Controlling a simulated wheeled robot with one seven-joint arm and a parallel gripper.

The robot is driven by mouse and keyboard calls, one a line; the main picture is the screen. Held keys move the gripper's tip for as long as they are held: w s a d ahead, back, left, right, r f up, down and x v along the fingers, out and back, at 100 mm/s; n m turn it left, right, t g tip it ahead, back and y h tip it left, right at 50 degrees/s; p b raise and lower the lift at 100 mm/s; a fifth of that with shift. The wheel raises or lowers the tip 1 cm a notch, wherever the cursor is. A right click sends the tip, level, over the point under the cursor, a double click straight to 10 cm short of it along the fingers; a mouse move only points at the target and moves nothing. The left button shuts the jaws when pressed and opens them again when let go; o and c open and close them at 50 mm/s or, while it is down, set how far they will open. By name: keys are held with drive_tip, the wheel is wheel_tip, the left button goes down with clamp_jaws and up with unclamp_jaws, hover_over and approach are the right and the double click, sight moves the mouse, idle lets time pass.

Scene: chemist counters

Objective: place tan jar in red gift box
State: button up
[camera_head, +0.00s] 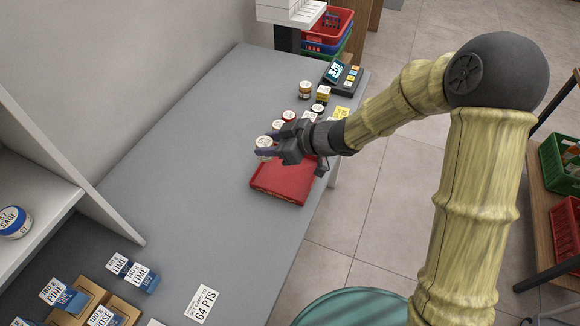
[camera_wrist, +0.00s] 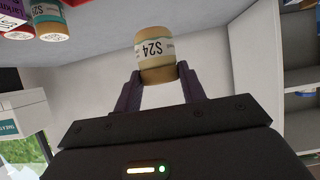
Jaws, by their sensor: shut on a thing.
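The tan jar (camera_wrist: 156,68) has a pale label reading S24 and sits between the two dark fingers of my gripper (camera_wrist: 157,80). The red gift box (camera_head: 278,181) lies on the grey counter just below the jar and gripper in the picture. My gripper and arm hide part of its far side. I cannot tell exactly how high the jar is above the counter.
Several small jars (camera_head: 289,116) stand on the counter (camera_head: 190,140) behind my gripper. A brown jar (camera_head: 305,90) and a card terminal (camera_head: 342,76) are farther back. Blue boxes (camera_head: 143,278) and a price card (camera_head: 202,304) are at the near end. The counter's middle is clear.

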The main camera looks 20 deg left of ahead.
drive_tip(key=shift+w+d, duration=0.1)
drive_tip(key=shift+w, duration=0.05)
drive_tip(key=shift+s+d, duration=0.15)
drive_tip(key=shift+s, duration=0.1)
drive_tip(key=shift+f, duration=0.15)
drive_tip(key=b, duration=0.2)
hover_over(274, 182)
wheel_tip(274, 182, down, 6)
drive_tip(key=shift+r, duration=0.1)
drive_tip(key=shift+w+f, duration=0.1)
drive_tip(key=shift+f, duration=1.8)
